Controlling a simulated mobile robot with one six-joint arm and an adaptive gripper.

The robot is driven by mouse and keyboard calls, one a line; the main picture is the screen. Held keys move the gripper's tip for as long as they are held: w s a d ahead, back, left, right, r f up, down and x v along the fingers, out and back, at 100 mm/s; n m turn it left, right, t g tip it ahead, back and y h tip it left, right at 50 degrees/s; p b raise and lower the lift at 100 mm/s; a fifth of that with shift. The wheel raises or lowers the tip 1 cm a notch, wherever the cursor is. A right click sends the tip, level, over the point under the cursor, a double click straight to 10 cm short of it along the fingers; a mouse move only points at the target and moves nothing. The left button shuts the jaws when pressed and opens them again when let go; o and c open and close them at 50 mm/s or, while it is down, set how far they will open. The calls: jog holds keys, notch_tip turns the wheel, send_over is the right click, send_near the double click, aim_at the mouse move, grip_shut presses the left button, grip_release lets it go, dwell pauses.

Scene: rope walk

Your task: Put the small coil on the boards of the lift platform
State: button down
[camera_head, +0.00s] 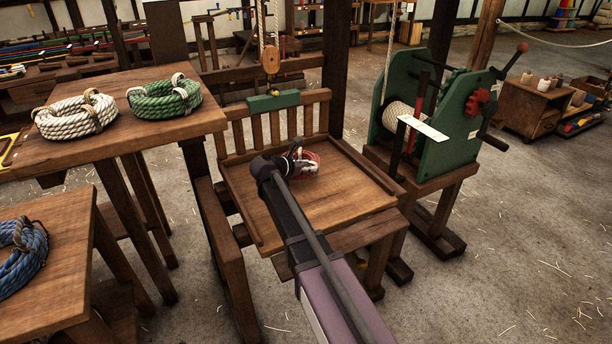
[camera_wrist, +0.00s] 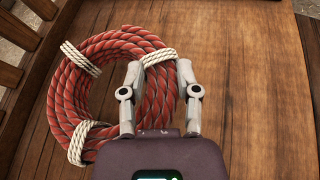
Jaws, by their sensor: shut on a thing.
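The small coil is a red rope ring with white bindings; it shows in the wrist view (camera_wrist: 75,85) and, partly hidden behind my gripper, in the head view (camera_head: 311,165). My gripper (camera_wrist: 165,82) is shut on the right side of the coil, one finger on each side of the rope. It also shows in the head view (camera_head: 297,160). The coil is at the boards of the lift platform (camera_head: 340,204), inside the low rim near the slatted back. I cannot tell whether it rests on the boards or hangs just above them.
A white coil (camera_head: 76,115) and a green coil (camera_head: 164,97) lie on a wooden table (camera_head: 135,138) at left. A blue coil (camera_head: 20,252) lies on a lower table. A green winch (camera_head: 440,117) stands right of the platform. The platform's front boards are clear.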

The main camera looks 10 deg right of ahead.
aim_at(306, 174)
jog(key=shift+f+b, duration=1.75)
jog(key=shift+f, duration=0.1)
jog(key=shift+c, duration=1.6)
grip_release()
jog(key=shift+s+a+r+p, duration=0.25)
jog(key=shift+a+r+p, duration=0.05)
jog(key=shift+a+r, duration=0.1)
jog(key=p+v, duration=0.3)
jog(key=v, duration=0.6)
jog(key=shift+s+a+r+p, duration=0.15)
jog(key=shift+a+p, duration=0.05)
jog(key=shift+p, duration=0.2)
jog(key=shift+s+a+r, duration=0.15)
jog(key=shift+s+a, duration=0.2)
jog(key=shift+a, duration=0.25)
